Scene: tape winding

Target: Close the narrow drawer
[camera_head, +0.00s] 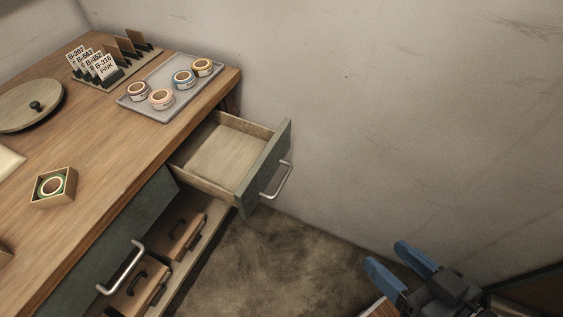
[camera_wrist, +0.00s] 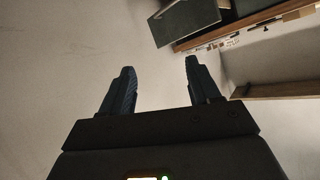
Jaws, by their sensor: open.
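The narrow drawer (camera_head: 232,156) is pulled out from the right end of the wooden desk. It looks empty, with a grey-green front (camera_head: 266,165) and a silver bar handle (camera_head: 277,181). My gripper (camera_head: 386,257) has blue fingers and is at the lower right of the head view, apart from the drawer and to the right of its handle. In the wrist view my gripper (camera_wrist: 158,80) is open with nothing between the fingers. A dark panel (camera_wrist: 186,20) shows beyond the fingers at the top; I cannot tell surely that it is the drawer front.
The wide drawer front (camera_head: 125,240) with its own handle is left of the narrow drawer. A grey tray (camera_head: 133,103) with several tape rolls sits on the desk (camera_head: 110,150). The wall (camera_head: 400,110) stands behind. Floor (camera_head: 270,262) between drawer and gripper is clear.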

